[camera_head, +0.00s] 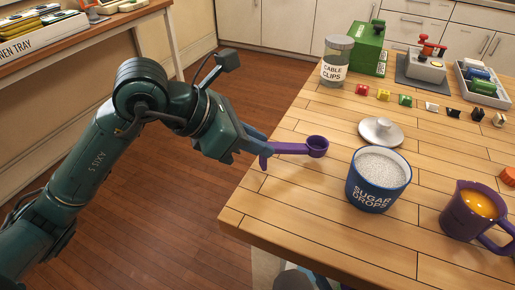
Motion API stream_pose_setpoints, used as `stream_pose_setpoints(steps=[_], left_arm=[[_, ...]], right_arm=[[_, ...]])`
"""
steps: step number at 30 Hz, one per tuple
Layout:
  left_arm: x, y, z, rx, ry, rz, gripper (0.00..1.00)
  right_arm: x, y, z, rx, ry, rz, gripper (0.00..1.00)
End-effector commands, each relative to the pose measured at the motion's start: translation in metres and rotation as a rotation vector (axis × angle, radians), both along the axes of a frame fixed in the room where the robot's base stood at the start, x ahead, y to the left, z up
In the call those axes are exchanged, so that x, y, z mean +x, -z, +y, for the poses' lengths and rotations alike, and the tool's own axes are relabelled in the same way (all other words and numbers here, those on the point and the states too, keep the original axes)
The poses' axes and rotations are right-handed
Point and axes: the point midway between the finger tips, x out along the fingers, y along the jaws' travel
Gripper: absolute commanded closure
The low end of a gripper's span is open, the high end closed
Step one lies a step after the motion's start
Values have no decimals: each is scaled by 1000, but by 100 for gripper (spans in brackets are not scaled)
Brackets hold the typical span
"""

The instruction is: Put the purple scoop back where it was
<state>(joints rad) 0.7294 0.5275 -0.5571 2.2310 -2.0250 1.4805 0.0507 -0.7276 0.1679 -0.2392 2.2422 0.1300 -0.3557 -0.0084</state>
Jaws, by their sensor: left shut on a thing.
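The purple scoop (317,147) is held out level by its handle, with its round bowl pointing right. My left gripper (266,150) is shut on the handle at the left edge of the wooden table (300,222). The scoop's bowl is above the table, left of the grey lid (381,131) and behind and left of the blue canister (378,180) marked "SUGAR DROPS". The canister is open and full of white grains. The lid lies flat on the table behind it. My right gripper does not show.
A purple mug (470,212) with orange liquid stands at the right. A "CABLE CLIPS" jar (337,61), a green box (368,47) and a row of small coloured pieces (405,100) are at the back. The table's front left is clear.

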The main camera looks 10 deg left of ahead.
Motion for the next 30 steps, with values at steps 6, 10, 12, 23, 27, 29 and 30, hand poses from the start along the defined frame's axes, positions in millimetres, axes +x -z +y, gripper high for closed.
stream_pose_setpoints(steps=[6, 10, 12, 23, 27, 29, 30], left_arm=[[0, 19, 0, -1, -1, -1, 100], [0, 19, 0, -1, -1, -1, 100], [0, 19, 0, -1, -1, -1, 100], [0, 21, 0, 0, -1, -1, 61], [0, 21, 0, 0, -1, -1, 59], [0, 21, 0, 0, -1, -1, 59], [0, 21, 0, 0, -1, -1, 59]], right_arm=[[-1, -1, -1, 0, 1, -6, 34], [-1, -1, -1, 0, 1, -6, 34], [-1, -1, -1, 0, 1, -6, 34], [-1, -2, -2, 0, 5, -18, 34], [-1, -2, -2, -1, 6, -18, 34], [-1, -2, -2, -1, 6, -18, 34], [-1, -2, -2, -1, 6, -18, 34]])
